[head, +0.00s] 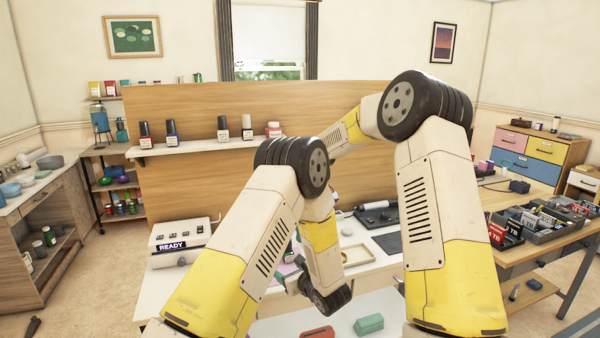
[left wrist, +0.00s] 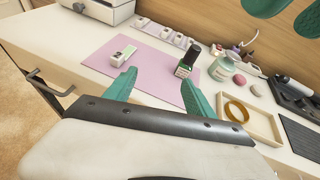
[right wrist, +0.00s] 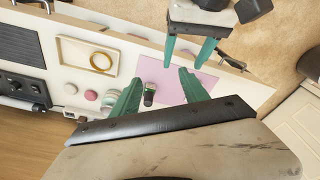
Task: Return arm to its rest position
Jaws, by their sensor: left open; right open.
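My left arm comes in from the left in the head view, bends at a raised elbow and reaches down over the white desk (head: 372,248). My right gripper (right wrist: 160,75) is open and empty, higher over the desk. A black-capped bottle (left wrist: 187,62) stands on the mat beside a small white block (left wrist: 123,53).
A wooden tray (left wrist: 262,122) holding a ring, jars and a dark device (left wrist: 292,92) lie right of the mat. A wooden panel (head: 190,100) with a bottle shelf (head: 196,147) stands behind. A READY box (head: 182,236) sits at left. The two arms are close together.

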